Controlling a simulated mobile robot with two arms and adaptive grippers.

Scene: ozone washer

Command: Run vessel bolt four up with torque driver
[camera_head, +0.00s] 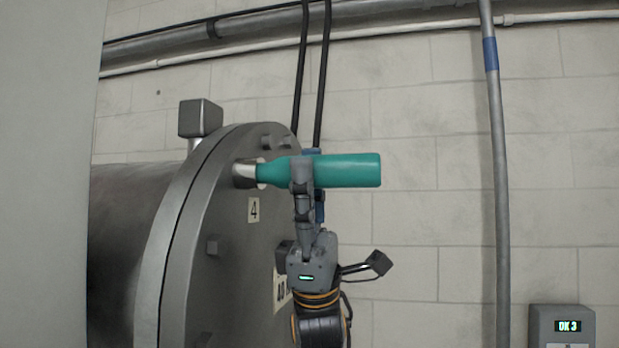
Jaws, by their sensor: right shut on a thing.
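The torque driver (345,170) is a teal cylinder with a silver nose at its left end. My right gripper (303,175) is shut around its body near the nose and holds it level. The nose is at the upper part of the vessel's flange (225,285), just above the label "4" (254,210). A dark socket or bolt head (243,174) shows at the nose tip; bolt four itself is hidden there, and I cannot tell how fully it is seated. My left gripper is not in view.
Other bolt heads (212,245) stand out from the flange. Dark hoses (300,75) hang behind the driver. A vertical pipe (497,180) runs at the right, and a small box (561,338) at lower right displays "OK 3". A pale panel (45,180) fills the left edge.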

